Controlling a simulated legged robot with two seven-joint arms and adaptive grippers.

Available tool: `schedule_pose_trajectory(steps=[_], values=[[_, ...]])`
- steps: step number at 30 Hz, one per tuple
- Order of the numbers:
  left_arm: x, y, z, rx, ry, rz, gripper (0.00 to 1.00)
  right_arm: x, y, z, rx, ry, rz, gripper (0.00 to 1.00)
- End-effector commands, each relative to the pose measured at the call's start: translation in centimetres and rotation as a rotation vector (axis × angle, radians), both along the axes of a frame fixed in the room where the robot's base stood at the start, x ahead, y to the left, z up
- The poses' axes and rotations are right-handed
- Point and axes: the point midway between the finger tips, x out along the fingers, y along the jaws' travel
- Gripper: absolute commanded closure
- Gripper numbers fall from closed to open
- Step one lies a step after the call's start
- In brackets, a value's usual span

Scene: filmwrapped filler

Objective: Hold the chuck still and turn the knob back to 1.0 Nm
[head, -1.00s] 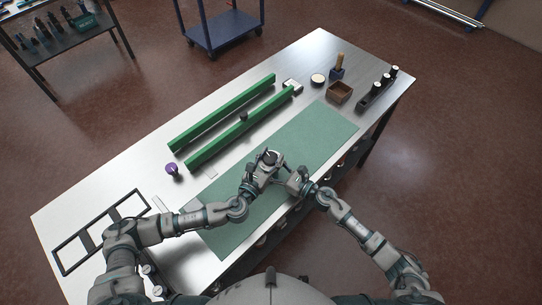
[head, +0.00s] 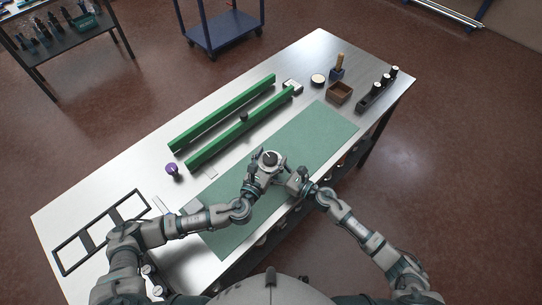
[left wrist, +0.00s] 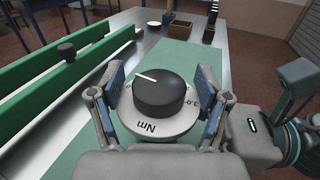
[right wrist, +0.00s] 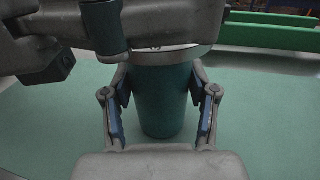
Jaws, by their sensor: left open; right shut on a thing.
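The black knob (left wrist: 159,93), with a white pointer line, sits on a pale round dial (left wrist: 150,126) marked "Nm". The pointer aims at the upper left in the left wrist view; the digits are partly hidden. My left gripper (left wrist: 160,90) is open, with one finger on each side of the knob and apart from it. The dark green body (right wrist: 163,100), which I take as the chuck, stands upright below the dial. My right gripper (right wrist: 162,95) is shut on it from the side. The knob also shows in the head view (head: 269,158).
A green mat (head: 315,135) lies under the work. Two green rails (head: 240,128) lie behind it. A purple-topped item (head: 172,168) and a black frame (head: 100,232) are at left. A brown box (head: 339,93) and a black holder (head: 378,88) stand at far right. The mat's right half is clear.

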Motion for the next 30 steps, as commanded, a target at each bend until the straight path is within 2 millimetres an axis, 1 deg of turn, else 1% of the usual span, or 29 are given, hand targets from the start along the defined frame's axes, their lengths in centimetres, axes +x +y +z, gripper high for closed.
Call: schedule_pose_trajectory(steps=[4,7,11,15,18,21,25,30], values=[[-0.3,0.2,-0.1,0.001,0.002,0.000,0.24,0.1,0.0,0.0,0.001,0.000,-0.001,0.90],[-1.3,0.7,-0.2,-0.001,0.004,0.000,0.24,0.1,0.0,0.0,0.001,0.000,-0.002,0.90],[-3.8,1.9,-0.2,0.000,0.005,0.000,0.24,0.1,-0.1,0.0,0.001,-0.001,-0.003,0.90],[-6.7,3.3,-0.2,0.001,0.005,0.000,0.24,0.1,-0.1,0.0,0.001,-0.001,-0.003,0.90],[-8.4,4.1,-0.2,0.001,0.005,0.000,0.24,0.1,-0.1,0.0,0.001,0.000,-0.003,0.90],[-9.7,4.7,-0.2,0.001,0.004,0.000,0.24,0.2,-0.1,0.0,0.001,0.000,-0.003,0.90],[-10.5,5.1,-0.1,0.000,0.002,0.000,0.24,0.2,-0.1,0.1,0.001,0.000,-0.002,0.90],[-10.7,5.2,-0.1,0.000,0.002,0.000,0.24,0.2,-0.1,0.1,0.001,0.000,-0.002,0.90]])
